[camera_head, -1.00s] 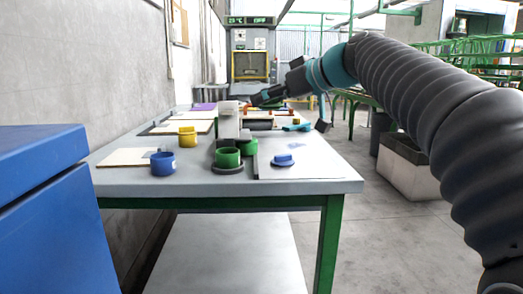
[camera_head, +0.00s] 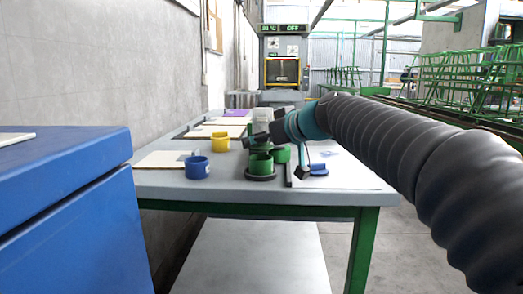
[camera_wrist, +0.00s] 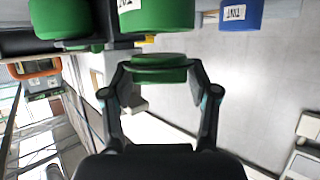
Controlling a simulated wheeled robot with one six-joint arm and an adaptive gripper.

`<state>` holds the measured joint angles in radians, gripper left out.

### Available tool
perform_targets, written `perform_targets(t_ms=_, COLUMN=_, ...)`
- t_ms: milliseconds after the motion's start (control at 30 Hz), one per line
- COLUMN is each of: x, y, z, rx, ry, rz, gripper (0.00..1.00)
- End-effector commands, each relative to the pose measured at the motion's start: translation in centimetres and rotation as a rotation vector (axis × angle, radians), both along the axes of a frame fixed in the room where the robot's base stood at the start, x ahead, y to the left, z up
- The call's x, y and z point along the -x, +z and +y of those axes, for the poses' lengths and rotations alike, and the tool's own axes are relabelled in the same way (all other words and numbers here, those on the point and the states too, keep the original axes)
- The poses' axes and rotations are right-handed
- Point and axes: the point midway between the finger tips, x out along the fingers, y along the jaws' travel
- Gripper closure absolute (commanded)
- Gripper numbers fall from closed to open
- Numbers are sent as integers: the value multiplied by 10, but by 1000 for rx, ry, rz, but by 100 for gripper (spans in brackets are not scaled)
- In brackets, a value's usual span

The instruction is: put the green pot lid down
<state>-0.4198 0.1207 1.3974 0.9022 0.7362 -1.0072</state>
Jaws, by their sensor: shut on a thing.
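The green pot lid (camera_wrist: 160,66), a round piece with a flange, is between my gripper's two fingers in the wrist view, and the gripper (camera_wrist: 161,78) is shut on it. Two green pots show at the top of that view, one (camera_wrist: 155,16) close beyond the lid and one (camera_wrist: 60,18) to its left. In the head view my gripper (camera_head: 257,142) is low over the table (camera_head: 225,188), just above the front green pot (camera_head: 260,165). The lid is hard to make out there. I cannot tell whether lid and pot touch.
A blue pot (camera_head: 197,167) and a yellow pot (camera_head: 220,142) stand to the left. A blue lid (camera_head: 318,170) lies to the right of the green pots. A blue cabinet (camera_head: 70,160) is at the near left. The table's front strip is clear.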

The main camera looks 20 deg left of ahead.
Motion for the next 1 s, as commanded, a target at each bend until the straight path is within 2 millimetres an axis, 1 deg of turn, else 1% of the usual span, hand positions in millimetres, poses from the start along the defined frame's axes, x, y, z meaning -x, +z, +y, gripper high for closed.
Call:
perform_targets(t_ms=33, x=0, y=-10, z=0, rx=2, ry=0, rz=2, gripper=59)
perform_targets(t_ms=167, x=0, y=-21, z=0, rx=0, ry=-1, rz=0, gripper=59)
perform_targets(t_ms=467, x=0, y=-23, z=-1, rx=0, ry=0, rz=-1, gripper=59)
perform_targets(t_ms=500, x=0, y=-24, z=-1, rx=0, ry=0, rz=-1, gripper=63)
perform_targets(t_ms=533, x=0, y=-23, z=0, rx=0, ry=0, rz=-1, gripper=35)
perform_targets(t_ms=567, x=0, y=-23, z=-1, rx=0, ry=0, rz=-1, gripper=27)
perform_targets(t_ms=600, x=0, y=-23, z=-1, rx=0, ry=0, rz=-1, gripper=17)
perform_targets(t_ms=633, x=0, y=-24, z=-1, rx=0, ry=0, rz=-1, gripper=15)
perform_targets(t_ms=1000, x=1, y=-22, z=-2, rx=0, ry=-1, rz=-2, gripper=15)
